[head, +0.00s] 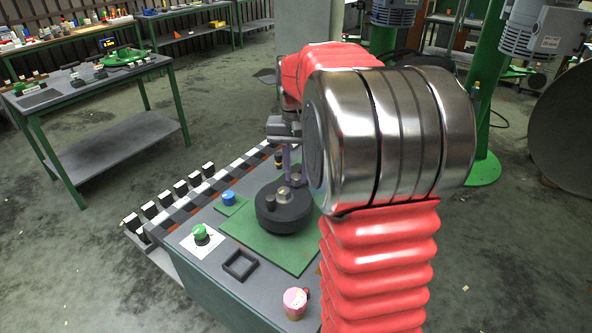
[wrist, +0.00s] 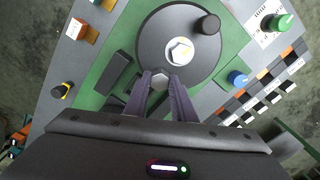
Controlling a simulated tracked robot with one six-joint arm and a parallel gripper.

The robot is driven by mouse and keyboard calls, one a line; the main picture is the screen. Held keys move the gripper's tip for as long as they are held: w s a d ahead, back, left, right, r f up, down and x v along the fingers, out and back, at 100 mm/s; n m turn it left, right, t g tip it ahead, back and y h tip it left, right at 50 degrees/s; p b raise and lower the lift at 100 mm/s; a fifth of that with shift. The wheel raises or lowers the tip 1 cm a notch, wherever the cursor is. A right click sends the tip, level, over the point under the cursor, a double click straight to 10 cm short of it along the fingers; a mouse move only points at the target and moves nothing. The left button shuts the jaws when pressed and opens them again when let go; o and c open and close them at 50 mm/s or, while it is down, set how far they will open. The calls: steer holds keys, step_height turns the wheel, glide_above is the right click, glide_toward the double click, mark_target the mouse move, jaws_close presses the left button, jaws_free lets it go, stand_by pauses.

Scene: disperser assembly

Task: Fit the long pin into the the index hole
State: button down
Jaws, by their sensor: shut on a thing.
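My gripper (wrist: 160,85) is shut on a grey hex-headed piece, probably the long pin (wrist: 160,79), at the near edge of the black round disc (wrist: 150,40) in the wrist view. Only its head shows between the dark fingers; its lower end is hidden. In the head view my gripper (head: 286,172) points down over the disc (head: 272,218), partly behind my arm. The disc has a pale hex nut (wrist: 179,51) at its centre and a dark upright cylinder (wrist: 208,23) beside it. I cannot make out the index hole, nor whether the pin touches the disc.
The disc stands on a green plate (head: 278,252). A black block (wrist: 115,72) lies left of the disc in the wrist view.

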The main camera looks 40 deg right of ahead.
steer(key=shift+f, duration=0.4)
steer(key=c, duration=1.4)
jaws_free()
steer(key=shift+r, duration=0.15)
step_height(320, 180, up, 14)
steer(key=shift+f, duration=0.25)
steer(key=shift+w, duration=0.15)
